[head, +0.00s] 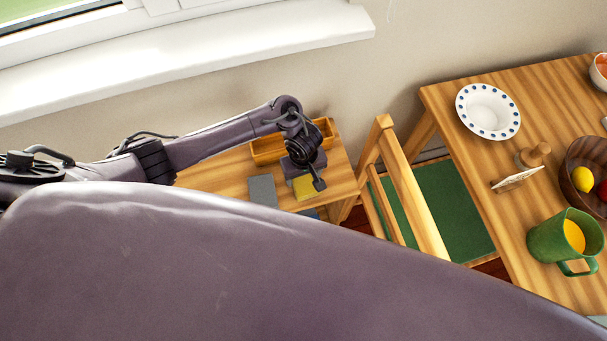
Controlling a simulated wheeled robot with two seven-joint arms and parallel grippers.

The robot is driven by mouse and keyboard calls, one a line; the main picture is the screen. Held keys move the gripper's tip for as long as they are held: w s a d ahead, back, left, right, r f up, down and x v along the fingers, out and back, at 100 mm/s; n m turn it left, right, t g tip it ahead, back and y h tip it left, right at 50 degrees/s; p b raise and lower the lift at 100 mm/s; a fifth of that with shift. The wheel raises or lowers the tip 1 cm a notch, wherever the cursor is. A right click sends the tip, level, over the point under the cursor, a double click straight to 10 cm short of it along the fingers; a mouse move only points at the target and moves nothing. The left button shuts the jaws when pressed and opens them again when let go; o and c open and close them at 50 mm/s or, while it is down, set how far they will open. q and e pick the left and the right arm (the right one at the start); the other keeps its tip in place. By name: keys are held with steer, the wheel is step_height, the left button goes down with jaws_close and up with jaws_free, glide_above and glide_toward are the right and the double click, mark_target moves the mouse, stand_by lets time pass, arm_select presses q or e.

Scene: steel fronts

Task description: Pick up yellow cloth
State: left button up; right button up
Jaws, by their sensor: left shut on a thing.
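The yellow cloth (305,188) is a small flat patch near the right end of the low wooden table (220,172). My left gripper (304,182) is over it, reaching down from above, and is shut on the cloth. The fingers and the wrist hide part of the cloth, and I cannot tell whether it is lifted off the tabletop. My right gripper is not in view.
A grey cloth (262,190) lies just left of the yellow one. A wooden box (268,150) stands behind. A wooden chair (425,208) with a green seat is to the right, before a larger table (450,98) with dishes. My own body covers the lower foreground.

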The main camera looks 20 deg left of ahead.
arm_select(q)
step_height(320, 180, up, 10)
steer(key=p, duration=0.5)
step_height(320, 180, up, 9)
steer(key=p, duration=0.7)
glide_above(304, 177)
steer(key=shift+f, duration=0.15)
